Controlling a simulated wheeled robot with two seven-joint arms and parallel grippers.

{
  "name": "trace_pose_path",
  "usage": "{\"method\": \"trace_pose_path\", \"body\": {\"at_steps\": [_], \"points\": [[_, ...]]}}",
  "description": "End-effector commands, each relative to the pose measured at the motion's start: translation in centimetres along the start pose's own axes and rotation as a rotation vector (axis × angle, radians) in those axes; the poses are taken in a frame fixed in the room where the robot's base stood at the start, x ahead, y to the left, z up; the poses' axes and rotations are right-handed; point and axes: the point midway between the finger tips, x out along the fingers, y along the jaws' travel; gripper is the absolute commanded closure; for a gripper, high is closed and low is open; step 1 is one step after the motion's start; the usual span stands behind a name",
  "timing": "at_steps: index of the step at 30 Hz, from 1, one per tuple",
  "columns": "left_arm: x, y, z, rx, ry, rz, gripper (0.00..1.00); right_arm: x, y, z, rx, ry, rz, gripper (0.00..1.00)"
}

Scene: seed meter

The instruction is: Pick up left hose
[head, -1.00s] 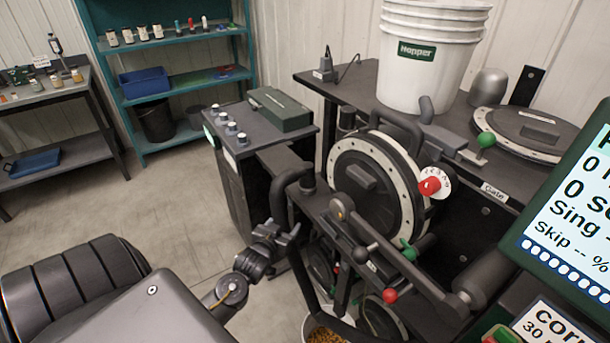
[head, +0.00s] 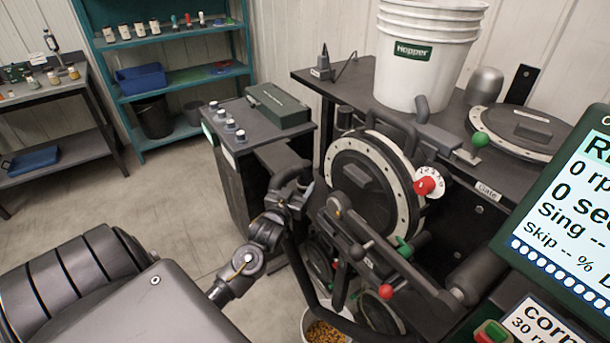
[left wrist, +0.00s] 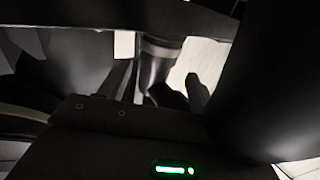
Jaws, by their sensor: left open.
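The left hose (head: 287,174) is a thick black bent tube at the left side of the seed meter (head: 375,183), below the dark box's corner. My left gripper (head: 291,200) is open, just below the hose's bend and overlapping its lower end in the head view. In the left wrist view, the open fingertips (left wrist: 181,93) show dark near a dark cylinder with a tan band (left wrist: 158,55), which looks like the hose end. I cannot tell whether they touch it. The lower part of the hose is hidden behind the gripper. My right gripper is not in view.
A dark cabinet with knobs (head: 240,165) stands behind the gripper. A white bucket of grain (head: 310,318) is below. The floor at left is clear.

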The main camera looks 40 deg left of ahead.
Motion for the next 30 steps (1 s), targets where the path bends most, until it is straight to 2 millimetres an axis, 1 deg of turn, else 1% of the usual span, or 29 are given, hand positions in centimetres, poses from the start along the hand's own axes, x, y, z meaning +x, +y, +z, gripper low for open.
{"method": "trace_pose_path", "body": {"at_steps": [2, 4, 8, 12, 15, 21, 23, 30], "points": [[0.3, 0.0, -0.1, 0.000, 0.000, 0.000, 0.37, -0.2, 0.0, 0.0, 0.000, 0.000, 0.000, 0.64], [1.0, 0.2, -0.5, 0.000, 0.000, 0.000, 0.37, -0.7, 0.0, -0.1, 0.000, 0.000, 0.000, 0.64], [3.0, 0.4, -1.0, 0.000, 0.001, 0.000, 0.37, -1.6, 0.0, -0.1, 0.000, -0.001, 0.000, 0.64], [4.7, 0.5, -0.6, 0.001, -0.001, 0.000, 0.37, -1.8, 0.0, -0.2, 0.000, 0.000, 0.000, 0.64], [5.1, 0.5, -0.6, 0.001, 0.000, 0.001, 0.37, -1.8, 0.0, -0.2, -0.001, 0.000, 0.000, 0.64], [5.2, 0.5, -0.5, 0.001, 0.000, 0.001, 0.37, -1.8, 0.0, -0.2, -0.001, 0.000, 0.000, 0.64], [5.2, 0.5, -0.5, 0.001, 0.000, 0.001, 0.44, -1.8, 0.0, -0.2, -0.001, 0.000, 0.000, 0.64], [5.1, 0.5, -0.5, 0.001, -0.001, 0.001, 0.75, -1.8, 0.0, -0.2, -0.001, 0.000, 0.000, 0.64]]}}
